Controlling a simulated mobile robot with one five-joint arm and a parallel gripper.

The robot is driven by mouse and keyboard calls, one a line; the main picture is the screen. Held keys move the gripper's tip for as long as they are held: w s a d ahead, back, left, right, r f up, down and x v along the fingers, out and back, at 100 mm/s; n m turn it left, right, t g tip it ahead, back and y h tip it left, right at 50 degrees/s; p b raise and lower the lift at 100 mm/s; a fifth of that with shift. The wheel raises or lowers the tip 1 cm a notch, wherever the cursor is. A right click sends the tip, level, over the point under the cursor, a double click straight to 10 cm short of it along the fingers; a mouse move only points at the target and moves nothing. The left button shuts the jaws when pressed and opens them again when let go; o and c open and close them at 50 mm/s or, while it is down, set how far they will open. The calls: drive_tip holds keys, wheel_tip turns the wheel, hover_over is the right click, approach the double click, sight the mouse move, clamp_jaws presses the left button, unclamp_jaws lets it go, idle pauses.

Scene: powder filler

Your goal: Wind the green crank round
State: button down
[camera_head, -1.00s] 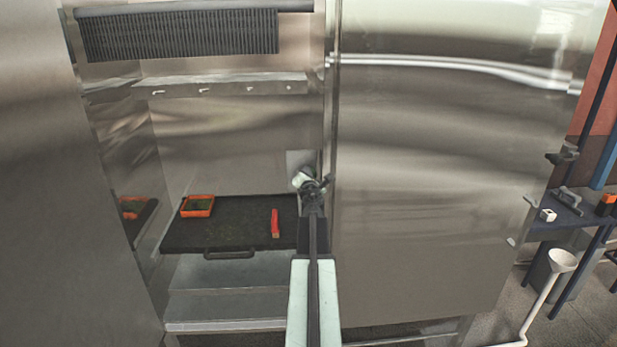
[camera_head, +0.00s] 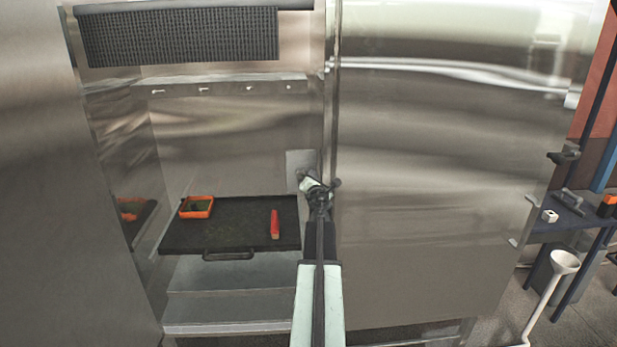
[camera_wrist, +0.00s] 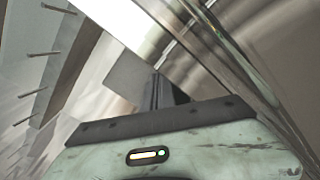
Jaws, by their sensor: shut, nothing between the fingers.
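I cannot make out a green crank in either view. My gripper (camera_head: 304,178) is at the right edge of the cabinet opening, just in front of a small grey plate (camera_head: 296,160) on the back wall. In the wrist view, the dark fingers (camera_wrist: 166,92) of my gripper are together and empty, with the grey plate (camera_wrist: 128,74) beyond them. My pale arm and wrist hide part of what lies behind.
A black tray (camera_head: 185,237) with a front handle holds an orange box (camera_head: 197,207) and a red object (camera_head: 275,224). A steel door panel (camera_head: 430,190) stands close on the right. Small hooks (camera_head: 204,90) line a rail above. A white funnel (camera_head: 564,262) stands far right.

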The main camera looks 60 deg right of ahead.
drive_tip(key=shift+f+b, duration=1.5)
drive_tip(key=shift+f, duration=0.1)
drive_tip(key=shift+r, duration=0.1)
drive_tip(key=shift+w+a+f+b, duration=0.15)
drive_tip(key=shift+a+f+b, duration=0.1)
drive_tip(key=shift+f+b, duration=0.45)
drive_tip(key=shift+w, duration=0.1)
drive_tip(key=shift+w+a+f+b, duration=0.35)
drive_tip(key=shift+w+f, duration=0.1)
drive_tip(key=shift+f, duration=0.1)
